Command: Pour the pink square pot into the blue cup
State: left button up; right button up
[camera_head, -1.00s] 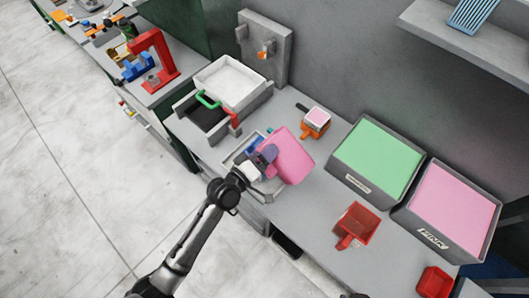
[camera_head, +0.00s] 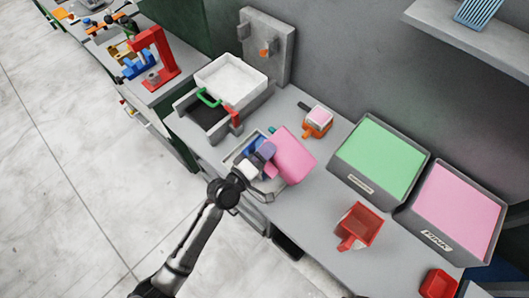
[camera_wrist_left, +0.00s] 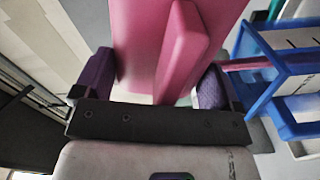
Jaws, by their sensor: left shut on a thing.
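The pink square pot (camera_head: 294,158) is held tilted above the grey bench, in front of a grey tray. My left gripper (camera_head: 261,156) is shut on it. In the left wrist view its purple fingers (camera_wrist_left: 155,84) stand either side of the pot's pink handle, and the pot (camera_wrist_left: 140,35) fills the upper middle. The blue cup (camera_head: 256,138) is partly hidden behind my gripper and the pot. In the left wrist view the blue cup (camera_wrist_left: 272,50) shows at the right with dark marks, close beside the pot. I cannot see the pot's contents or any stream. My right gripper is out of view.
A green-filled bin (camera_head: 380,153) and a pink-filled bin (camera_head: 457,210) stand to the right. An orange cup with pink contents (camera_head: 318,120) stands behind the pot. A white-filled box (camera_head: 232,82) is at the back left.

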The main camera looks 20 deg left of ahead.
pick_arm(q)
jog(key=shift+w+a+f+n+b, duration=0.1)
jog(key=shift+f+n+b, duration=0.1)
jog(key=shift+f+n, duration=0.2)
jog(key=shift+a+f+n+b, duration=0.1)
jog(key=shift+f+n+b, duration=0.05)
jog(key=shift+f+n, duration=0.2)
jog(key=shift+w+a+f+n+b, duration=0.15)
jog(key=shift+f+n+b, duration=0.25)
jog(key=shift+f+n, duration=0.4)
